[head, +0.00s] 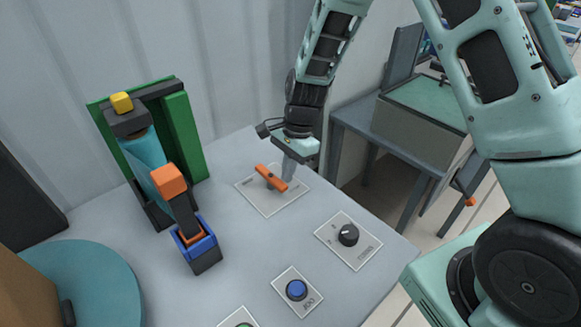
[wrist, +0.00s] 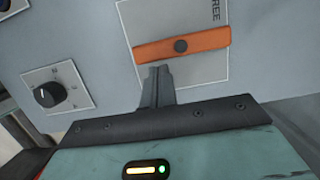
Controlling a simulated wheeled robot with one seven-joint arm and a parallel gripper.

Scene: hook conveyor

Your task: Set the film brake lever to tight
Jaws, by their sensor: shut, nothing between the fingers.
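The film brake lever is an orange bar on a dark pivot (head: 270,178), on a pale labelled plate (head: 262,205) on the grey table top. In the wrist view the lever (wrist: 205,45) lies nearly across the plate, and part of a label reading "REE" shows at the plate's upper right. My gripper (head: 289,172) is shut and empty, pointing down just behind and right of the lever. In the wrist view its fingertips (wrist: 158,72) are close to the lever, left of the pivot; I cannot tell whether they touch. The plate's other label is too small to read.
A dark knob (head: 348,235) and a blue button (head: 297,289) sit on plates in front. A film roll stand with a green frame (head: 185,135) and an orange-topped arm (head: 168,180) stands left. A teal turntable (head: 95,275) is at lower left.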

